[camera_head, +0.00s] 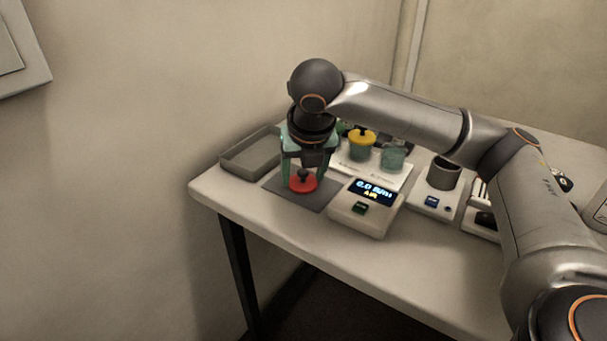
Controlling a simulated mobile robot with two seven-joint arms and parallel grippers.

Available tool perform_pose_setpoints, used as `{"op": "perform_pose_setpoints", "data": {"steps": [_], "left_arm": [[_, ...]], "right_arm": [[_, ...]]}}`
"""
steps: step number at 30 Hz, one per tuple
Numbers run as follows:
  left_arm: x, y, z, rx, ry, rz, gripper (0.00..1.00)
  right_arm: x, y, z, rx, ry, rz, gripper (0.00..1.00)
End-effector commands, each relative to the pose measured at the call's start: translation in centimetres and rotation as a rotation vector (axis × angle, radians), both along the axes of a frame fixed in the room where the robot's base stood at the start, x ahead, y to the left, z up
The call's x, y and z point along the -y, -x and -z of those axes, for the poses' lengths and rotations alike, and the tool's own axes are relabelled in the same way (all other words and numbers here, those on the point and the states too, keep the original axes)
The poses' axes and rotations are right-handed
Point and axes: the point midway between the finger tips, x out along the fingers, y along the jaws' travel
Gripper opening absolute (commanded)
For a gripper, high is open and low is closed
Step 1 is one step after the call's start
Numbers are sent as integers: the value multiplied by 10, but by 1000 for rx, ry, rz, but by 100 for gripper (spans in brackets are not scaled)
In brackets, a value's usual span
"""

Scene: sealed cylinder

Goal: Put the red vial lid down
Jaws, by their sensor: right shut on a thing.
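The red vial lid (303,181), a red disc with a dark knob on top, is low over the dark grey mat (317,196) near the table's left end. My right gripper (302,176) points straight down, its green fingers shut on the lid. The lid looks level; I cannot tell whether it touches the mat. My left gripper is not in view.
A grey tray (251,153) stands left of the mat. A meter with a lit display (366,207) stands right of it. Behind are a yellow-lidded vial (361,143) and a green open vial (393,157) on a white board. A device with a dark cup (443,173) stands farther right.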

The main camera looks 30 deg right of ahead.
Motion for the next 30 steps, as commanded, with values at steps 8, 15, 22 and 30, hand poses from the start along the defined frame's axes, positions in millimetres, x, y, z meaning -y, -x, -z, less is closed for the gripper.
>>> {"op": "perform_pose_setpoints", "data": {"steps": [8, 15, 22, 30], "left_arm": [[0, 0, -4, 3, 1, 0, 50], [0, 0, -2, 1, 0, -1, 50], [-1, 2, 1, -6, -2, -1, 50], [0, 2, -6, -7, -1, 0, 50]], "right_arm": [[0, 0, 1, 0, 0, 0, 69], [0, 0, 1, 0, 0, 0, 96], [0, 0, 0, 0, -1, 0, 97], [-5, 8, -27, 5, -1, -3, 97]]}}
